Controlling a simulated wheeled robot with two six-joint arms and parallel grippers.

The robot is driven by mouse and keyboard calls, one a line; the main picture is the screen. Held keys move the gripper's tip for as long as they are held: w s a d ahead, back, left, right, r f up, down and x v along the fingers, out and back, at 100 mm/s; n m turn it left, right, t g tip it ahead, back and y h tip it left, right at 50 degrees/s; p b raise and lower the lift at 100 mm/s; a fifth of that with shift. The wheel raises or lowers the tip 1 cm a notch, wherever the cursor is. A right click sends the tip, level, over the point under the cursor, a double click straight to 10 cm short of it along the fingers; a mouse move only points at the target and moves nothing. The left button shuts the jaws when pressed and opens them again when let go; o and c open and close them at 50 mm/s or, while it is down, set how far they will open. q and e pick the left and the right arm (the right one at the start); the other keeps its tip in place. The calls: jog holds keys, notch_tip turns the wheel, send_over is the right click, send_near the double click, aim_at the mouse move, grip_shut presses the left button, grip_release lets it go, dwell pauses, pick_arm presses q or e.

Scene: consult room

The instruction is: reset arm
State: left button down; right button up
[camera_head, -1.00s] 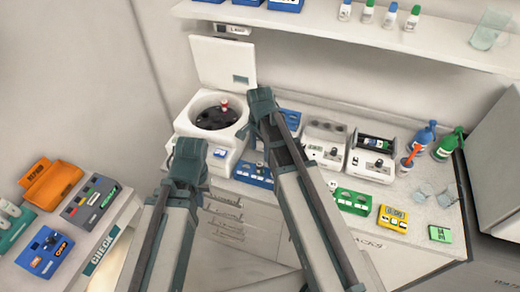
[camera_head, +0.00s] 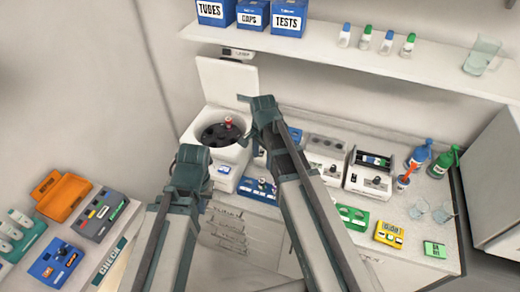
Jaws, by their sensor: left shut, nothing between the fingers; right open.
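My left gripper (camera_head: 192,158) is in front of the white centrifuge's left front side in the picture. It is shut with nothing held. My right gripper (camera_head: 256,103) is in front of the centrifuge's right edge, raised near its open lid. It is open and empty, with one finger sticking out to the left. Both arms reach up from the bottom of the picture. The centrifuge (camera_head: 238,153) has its lid (camera_head: 227,84) up, and a red-capped tube (camera_head: 228,122) stands in its dark rotor.
The counter carries a blue rack (camera_head: 258,190), white devices (camera_head: 368,180), bottles (camera_head: 440,163), beakers and a yellow box (camera_head: 389,234). A shelf (camera_head: 330,48) with blue boxes hangs above. A side table at left holds an orange case (camera_head: 64,197) and trays.

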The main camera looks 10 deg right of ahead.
jog(key=s+a+f+n+h+b, duration=0.1)
jog(key=s+a+f+n+b, duration=0.9)
jog(key=s+f+n+b, duration=0.4)
jog(key=n, duration=0.2)
jog(key=shift+s+a+n, duration=0.15)
jog(key=shift+a+n, duration=0.15)
jog(key=shift+n, duration=0.1)
